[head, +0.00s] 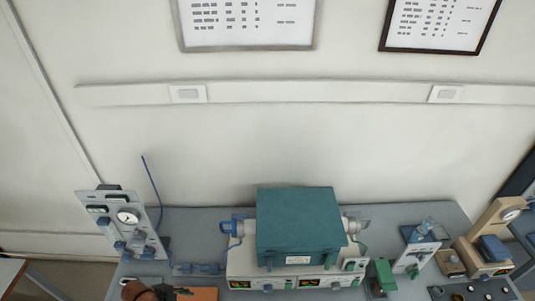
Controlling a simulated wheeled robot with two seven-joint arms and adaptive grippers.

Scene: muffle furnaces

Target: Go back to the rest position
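Neither of my grippers can be made out in the head view. A teal box-shaped furnace (298,225) stands on top of a pale control unit (240,268) with lit displays, in the middle of the grey bench (195,220). A reddish-brown shape (138,291) with a dark piece beside it shows at the bottom edge, left of centre. It is cut off, and I cannot tell what it is.
A gauge panel (125,220) with a thin blue rod stands at the bench's left. A green block (383,275), a small white panel (414,258) and a beige instrument (487,240) stand at the right. The wall behind carries a rail (310,92) and framed charts (247,22).

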